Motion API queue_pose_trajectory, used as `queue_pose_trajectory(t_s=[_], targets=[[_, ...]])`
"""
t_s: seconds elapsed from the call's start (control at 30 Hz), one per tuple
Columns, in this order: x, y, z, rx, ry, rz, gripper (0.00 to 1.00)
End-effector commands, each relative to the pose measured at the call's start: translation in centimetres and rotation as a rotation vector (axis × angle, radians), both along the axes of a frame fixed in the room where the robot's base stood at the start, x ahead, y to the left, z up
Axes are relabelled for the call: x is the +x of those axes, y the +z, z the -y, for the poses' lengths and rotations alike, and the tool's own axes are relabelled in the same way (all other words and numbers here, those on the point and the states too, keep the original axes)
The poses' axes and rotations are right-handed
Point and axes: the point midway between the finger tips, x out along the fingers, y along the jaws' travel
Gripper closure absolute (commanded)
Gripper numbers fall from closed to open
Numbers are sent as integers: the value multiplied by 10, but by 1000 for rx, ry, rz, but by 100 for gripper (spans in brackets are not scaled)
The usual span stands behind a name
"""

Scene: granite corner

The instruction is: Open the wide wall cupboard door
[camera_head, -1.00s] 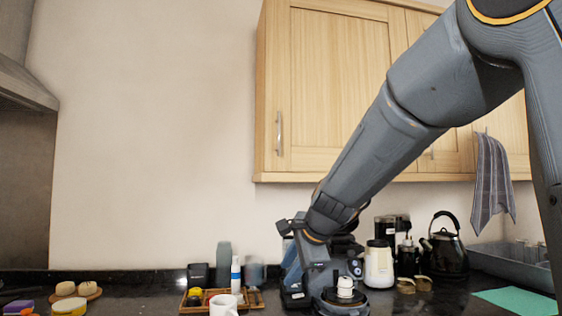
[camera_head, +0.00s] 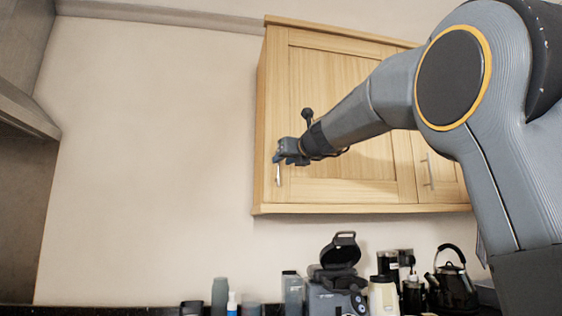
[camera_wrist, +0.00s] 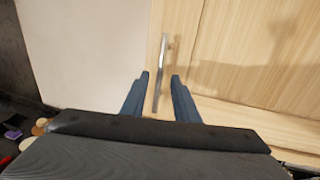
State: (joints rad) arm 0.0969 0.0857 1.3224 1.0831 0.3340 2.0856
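The wide wall cupboard door (camera_head: 335,100) is pale wood and looks shut. Its vertical metal bar handle (camera_head: 278,176) is at the door's lower left; the gripper hides its upper part in the head view. My gripper (camera_head: 277,159) is up at the handle. In the wrist view my gripper (camera_wrist: 160,77) is open, with one blue-grey finger on each side of the handle (camera_wrist: 160,72). The fingers stand apart from the bar, with a gap on both sides. I cannot tell how deep the bar sits between them.
A narrower cupboard door (camera_head: 437,170) with its own handle is to the right. Plain wall (camera_head: 150,150) is left of the cupboard. Below, the counter carries a black kettle (camera_head: 453,280), a dark appliance with a raised lid (camera_head: 337,275) and other items.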

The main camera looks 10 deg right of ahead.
Motion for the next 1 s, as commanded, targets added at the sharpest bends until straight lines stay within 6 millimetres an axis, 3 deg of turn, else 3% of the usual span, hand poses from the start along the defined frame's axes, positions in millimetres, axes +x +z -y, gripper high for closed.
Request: queue_pose_trajectory(t_s=[0.2,0.57,0.77,1.0], targets=[[22,0,-5,-2,1,-1,72],[27,-1,-6,-2,1,-1,72],[27,-1,-6,-2,1,-1,100],[27,-1,-5,-3,1,0,100]])
